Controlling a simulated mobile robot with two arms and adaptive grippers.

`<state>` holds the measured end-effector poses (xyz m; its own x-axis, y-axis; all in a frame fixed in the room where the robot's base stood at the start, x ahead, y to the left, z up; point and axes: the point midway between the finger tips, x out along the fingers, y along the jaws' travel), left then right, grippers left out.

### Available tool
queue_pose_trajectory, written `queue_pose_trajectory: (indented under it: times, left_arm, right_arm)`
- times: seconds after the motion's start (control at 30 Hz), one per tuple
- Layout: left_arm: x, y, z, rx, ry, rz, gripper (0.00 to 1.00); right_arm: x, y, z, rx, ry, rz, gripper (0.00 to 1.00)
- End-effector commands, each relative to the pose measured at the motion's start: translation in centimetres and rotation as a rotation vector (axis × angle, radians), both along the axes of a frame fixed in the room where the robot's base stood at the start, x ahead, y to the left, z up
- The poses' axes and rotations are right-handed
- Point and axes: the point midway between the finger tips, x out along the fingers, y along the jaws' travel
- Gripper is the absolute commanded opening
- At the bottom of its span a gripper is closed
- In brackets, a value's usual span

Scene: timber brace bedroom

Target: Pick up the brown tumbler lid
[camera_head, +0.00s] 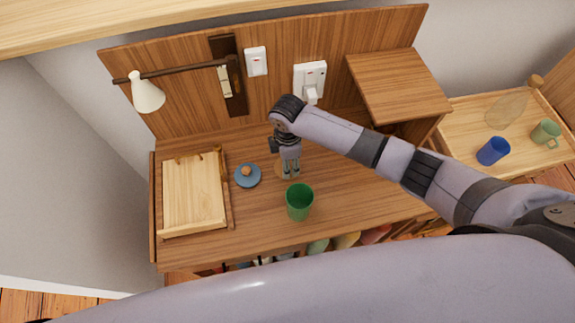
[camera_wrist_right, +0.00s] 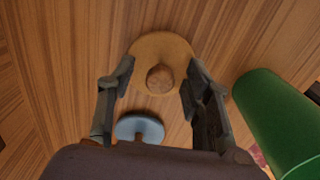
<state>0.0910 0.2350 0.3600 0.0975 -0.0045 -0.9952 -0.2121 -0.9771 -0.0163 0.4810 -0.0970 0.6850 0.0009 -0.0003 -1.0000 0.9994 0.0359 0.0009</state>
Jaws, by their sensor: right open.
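The brown tumbler lid is a round tan disc (camera_wrist_right: 144,52) with a darker brown ball knob (camera_wrist_right: 160,79), seen in the right wrist view lying on the wooden desk. In the head view its tan edge (camera_head: 280,165) shows beneath my right gripper, which hides most of it. My right gripper (camera_head: 290,173) points down over the lid. In the right wrist view the gripper (camera_wrist_right: 158,85) is open, with one finger on each side of the knob and nothing held. I cannot tell whether the fingertips touch the disc. My left gripper is not in view.
A green tumbler (camera_head: 299,202) stands close in front of my right gripper. A blue lid (camera_head: 248,180) with an orange-brown knob lies to its left. A wooden tray (camera_head: 195,194) is farther left. A raised wooden box (camera_head: 399,85) stands at the back right.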

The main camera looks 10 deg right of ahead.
Motion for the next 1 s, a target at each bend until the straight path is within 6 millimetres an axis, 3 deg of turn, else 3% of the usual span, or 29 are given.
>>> queue_pose_trajectory:
  times: [0.23, 0.9, 1.0]
  left_arm:
    - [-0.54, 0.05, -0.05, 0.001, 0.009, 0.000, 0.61]
    - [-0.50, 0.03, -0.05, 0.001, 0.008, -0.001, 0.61]
    - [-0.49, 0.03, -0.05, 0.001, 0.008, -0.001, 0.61]
  right_arm:
    - [0.00, 0.00, -0.14, 0.000, 0.000, 0.000, 0.45]
    - [-0.01, 0.00, -0.10, 0.000, 0.000, 0.000, 0.01]
    - [0.00, 0.00, -0.10, 0.000, 0.000, 0.000, 0.00]
